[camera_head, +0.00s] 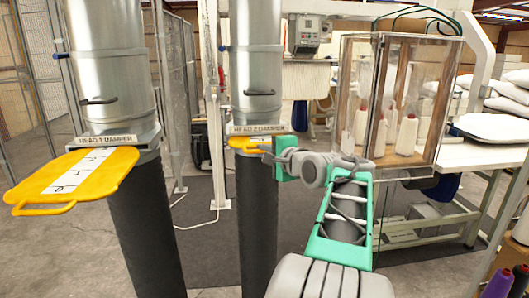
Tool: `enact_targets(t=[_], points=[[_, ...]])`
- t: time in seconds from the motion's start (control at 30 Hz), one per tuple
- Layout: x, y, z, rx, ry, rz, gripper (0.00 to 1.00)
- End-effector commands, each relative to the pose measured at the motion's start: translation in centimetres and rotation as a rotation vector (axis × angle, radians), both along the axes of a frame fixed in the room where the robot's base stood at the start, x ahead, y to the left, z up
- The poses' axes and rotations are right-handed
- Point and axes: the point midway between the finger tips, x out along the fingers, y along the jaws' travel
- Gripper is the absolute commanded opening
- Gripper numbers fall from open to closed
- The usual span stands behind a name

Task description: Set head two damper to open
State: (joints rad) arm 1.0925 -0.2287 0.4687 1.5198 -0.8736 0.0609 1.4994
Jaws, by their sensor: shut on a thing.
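The head 2 damper is a yellow slide plate (246,143) in the right metal duct (256,75), under a label reading HEAD 2 DAMPER (258,129). Only a short front part of the plate shows, outside the collar. My gripper (273,155) is at the right front edge of this plate, shut on it, seemingly at its handle. The exact grip is hidden by the green-and-grey gripper body. The head 1 damper, a yellow plate (60,183) with a white marked strip and a front handle, sticks far out of the left duct (112,70).
Black hoses (145,240) run down below both ducts. A clear-walled cabinet (400,90) with thread cones stands right of my arm, on a white table (475,185) with white pillows (500,100). Mesh fencing (30,60) stands at left. Grey floor is open at front left.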

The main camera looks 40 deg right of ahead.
Motion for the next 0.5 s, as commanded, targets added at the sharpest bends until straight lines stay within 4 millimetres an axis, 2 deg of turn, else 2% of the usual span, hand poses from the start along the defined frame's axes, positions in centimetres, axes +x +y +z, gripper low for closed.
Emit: enact_targets(t=[0.37,0.5], points=[[-0.09,0.05,-0.09,0.001,0.001,0.0,0.0],[-0.93,0.54,-0.17,0.001,0.001,-0.001,0.0]])
